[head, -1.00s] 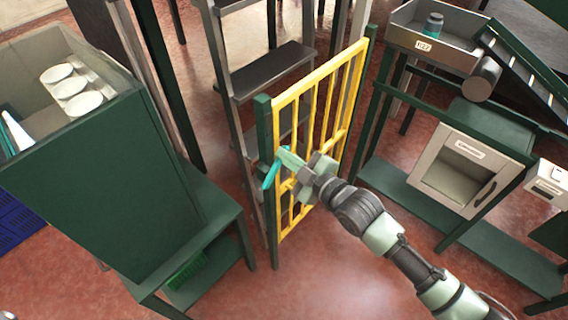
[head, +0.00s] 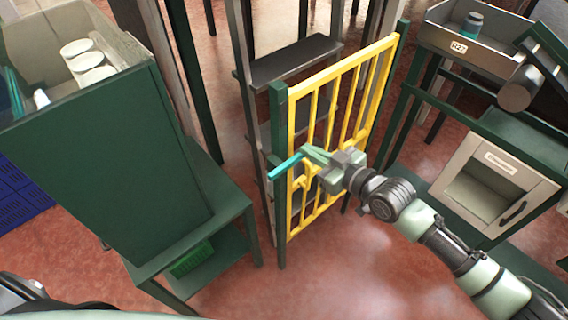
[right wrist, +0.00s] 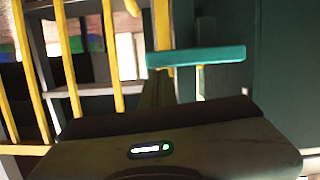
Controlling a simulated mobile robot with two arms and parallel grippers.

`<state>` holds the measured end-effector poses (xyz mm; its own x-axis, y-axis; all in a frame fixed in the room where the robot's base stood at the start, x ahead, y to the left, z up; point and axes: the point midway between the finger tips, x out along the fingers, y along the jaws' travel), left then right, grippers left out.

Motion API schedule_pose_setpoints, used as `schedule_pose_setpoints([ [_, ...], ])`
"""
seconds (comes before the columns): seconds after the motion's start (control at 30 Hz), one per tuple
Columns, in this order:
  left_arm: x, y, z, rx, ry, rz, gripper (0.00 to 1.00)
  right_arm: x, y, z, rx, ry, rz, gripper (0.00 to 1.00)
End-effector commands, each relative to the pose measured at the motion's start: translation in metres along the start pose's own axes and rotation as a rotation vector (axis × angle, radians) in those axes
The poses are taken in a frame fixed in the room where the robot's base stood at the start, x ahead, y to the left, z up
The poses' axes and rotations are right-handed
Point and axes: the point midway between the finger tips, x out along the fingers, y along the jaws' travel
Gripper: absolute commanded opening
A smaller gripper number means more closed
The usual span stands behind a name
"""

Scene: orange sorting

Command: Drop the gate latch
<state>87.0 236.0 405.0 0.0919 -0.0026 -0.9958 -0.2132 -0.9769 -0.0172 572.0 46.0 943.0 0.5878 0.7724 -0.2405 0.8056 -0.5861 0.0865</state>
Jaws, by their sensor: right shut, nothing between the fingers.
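The yellow barred gate (head: 341,95) stands upright beside a dark green post (head: 279,130). The teal latch bar (head: 283,169) lies across the post at the gate's near edge, its left end a little lower in the head view. In the right wrist view the latch (right wrist: 196,57) shows as a nearly level bar in front of the gate's edge and a dark green surface. My right gripper (head: 313,153) is shut and empty, its tips close by the latch's right end. I cannot tell whether they touch it. My left gripper is not in view.
A green stand with a grey bin (head: 100,40) of white cups is at the left. Dark shelves (head: 295,60) stand behind the gate. A white-fronted box (head: 493,185) and a grey tray (head: 450,45) are at the right. The red floor in front is clear.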

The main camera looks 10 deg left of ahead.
Motion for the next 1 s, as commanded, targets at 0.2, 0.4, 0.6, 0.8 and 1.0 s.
schedule_pose_setpoints([
  [0.2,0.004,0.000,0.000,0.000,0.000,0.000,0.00,0.001,-0.001,0.004,-0.002,-0.003,0.000,0.00],
  [0.4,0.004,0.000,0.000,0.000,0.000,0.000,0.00,0.001,-0.001,0.005,-0.002,-0.004,0.000,0.00],
  [0.6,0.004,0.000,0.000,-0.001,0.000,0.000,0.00,0.001,-0.001,0.005,-0.002,-0.006,0.000,0.00],
  [0.8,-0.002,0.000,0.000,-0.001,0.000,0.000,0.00,-0.001,0.000,-0.002,-0.002,-0.006,0.001,0.00],
  [1.0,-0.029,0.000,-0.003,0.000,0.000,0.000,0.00,-0.005,0.004,-0.036,-0.002,-0.001,0.004,0.00],
])
